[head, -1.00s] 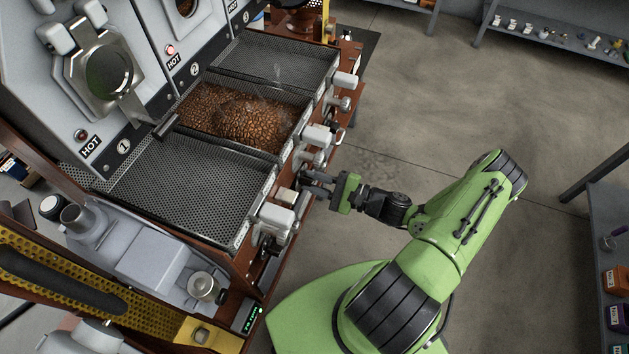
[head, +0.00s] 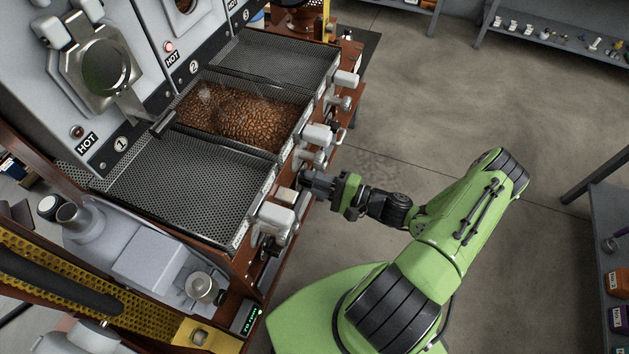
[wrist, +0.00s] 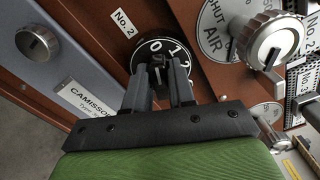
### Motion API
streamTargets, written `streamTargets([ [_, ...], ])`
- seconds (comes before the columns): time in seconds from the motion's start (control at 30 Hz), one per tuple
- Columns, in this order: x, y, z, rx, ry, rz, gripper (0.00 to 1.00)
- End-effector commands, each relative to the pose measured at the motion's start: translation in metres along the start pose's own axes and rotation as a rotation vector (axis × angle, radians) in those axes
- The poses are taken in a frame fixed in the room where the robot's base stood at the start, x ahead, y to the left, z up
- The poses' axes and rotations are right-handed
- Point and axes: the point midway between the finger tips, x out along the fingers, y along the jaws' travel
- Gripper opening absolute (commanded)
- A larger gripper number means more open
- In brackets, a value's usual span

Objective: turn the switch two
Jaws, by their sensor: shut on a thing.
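In the head view my gripper (head: 306,181) reaches the roaster front below the trays; the switch itself is hidden there.
A silver air knob (wrist: 275,40) is close on the right in the wrist view. Grey handles, such as one (head: 275,218), jut out near my gripper. Brown beans (head: 235,118) lie in the middle tray. The floor (head: 440,110) to the right is clear.

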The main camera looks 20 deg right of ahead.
Motion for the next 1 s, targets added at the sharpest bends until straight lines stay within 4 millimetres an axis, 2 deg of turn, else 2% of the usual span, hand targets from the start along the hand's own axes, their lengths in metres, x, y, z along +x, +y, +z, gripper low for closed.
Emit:
streamTargets([
  [0.2, 0.000, 0.001, 0.000, 0.002, 0.000, 0.002, 0.00],
  [0.23, 0.000, 0.001, 0.000, 0.002, 0.000, 0.002, 0.29],
  [0.33, 0.000, 0.001, 0.000, 0.002, 0.000, 0.002, 0.44],
  [0.77, -0.002, 0.000, 0.000, 0.002, 0.001, 0.001, 0.45],
  [0.87, -0.013, 0.000, -0.001, 0.001, 0.004, 0.001, 0.45],
  [1.0, -0.049, 0.000, -0.002, 0.000, 0.008, 0.002, 0.45],
])
